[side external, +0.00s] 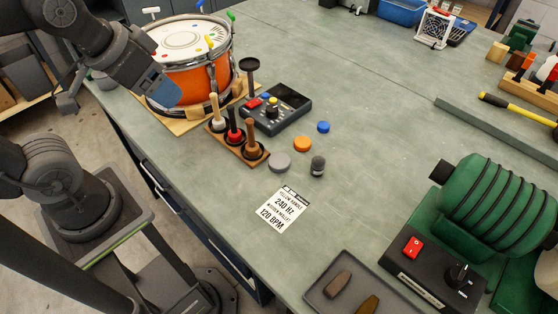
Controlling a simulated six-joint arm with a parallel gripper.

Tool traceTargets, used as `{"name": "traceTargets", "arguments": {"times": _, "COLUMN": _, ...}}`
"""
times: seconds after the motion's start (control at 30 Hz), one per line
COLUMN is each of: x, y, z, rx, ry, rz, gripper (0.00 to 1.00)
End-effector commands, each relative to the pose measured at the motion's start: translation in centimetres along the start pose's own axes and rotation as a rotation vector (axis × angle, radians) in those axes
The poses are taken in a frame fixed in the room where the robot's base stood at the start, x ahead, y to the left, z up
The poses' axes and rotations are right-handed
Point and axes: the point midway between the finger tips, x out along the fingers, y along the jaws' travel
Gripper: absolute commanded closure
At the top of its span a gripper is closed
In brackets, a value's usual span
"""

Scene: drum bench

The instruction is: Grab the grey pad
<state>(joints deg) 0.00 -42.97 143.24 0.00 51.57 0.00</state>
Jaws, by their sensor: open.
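The grey pad (280,162) is a flat round disc lying on the bench, just right of the wooden mallet stand. An orange disc (303,144) and a blue disc (323,127) lie in a row beyond it to the upper right. My gripper (68,104) is at the upper left, by the orange drum, well apart from the pad. It is open; I see nothing between its fingers.
A wooden stand (219,146) with several mallets is close on the pad's left. A black control box (291,112) is behind. A white label card (283,207) lies in front. The orange drum (199,84) stands upper left.

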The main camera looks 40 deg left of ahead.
Motion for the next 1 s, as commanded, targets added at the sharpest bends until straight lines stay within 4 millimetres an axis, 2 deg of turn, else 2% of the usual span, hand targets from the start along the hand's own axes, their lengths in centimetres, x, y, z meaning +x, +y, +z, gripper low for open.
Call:
{"name": "traceTargets", "arguments": {"times": 0.03, "x": 0.0, "y": 0.0, "z": 0.0, "rx": 0.0, "ry": 0.0, "rz": 0.0, "gripper": 0.26}}
{"name": "traceTargets", "arguments": {"times": 0.17, "x": 0.0, "y": 0.0, "z": 0.0, "rx": 0.0, "ry": 0.0, "rz": 0.0, "gripper": 0.13}}
{"name": "traceTargets", "arguments": {"times": 0.43, "x": 0.1, "y": 0.0, "z": -0.1, "rx": -0.01, "ry": -0.004, "rz": 0.001, "gripper": 0.13}}
{"name": "traceTargets", "arguments": {"times": 0.57, "x": 0.6, "y": 0.4, "z": -1.4, "rx": -0.097, "ry": -0.043, "rz": 0.006, "gripper": 0.13}}
{"name": "traceTargets", "arguments": {"times": 0.77, "x": 3.6, "y": 2.2, "z": -5.2, "rx": -0.41, "ry": -0.171, "rz": -0.009, "gripper": 0.13}}
{"name": "traceTargets", "arguments": {"times": 1.0, "x": 9.8, "y": 5.3, "z": -9.1, "rx": -0.826, "ry": -0.318, "rz": -0.111, "gripper": 0.13}}
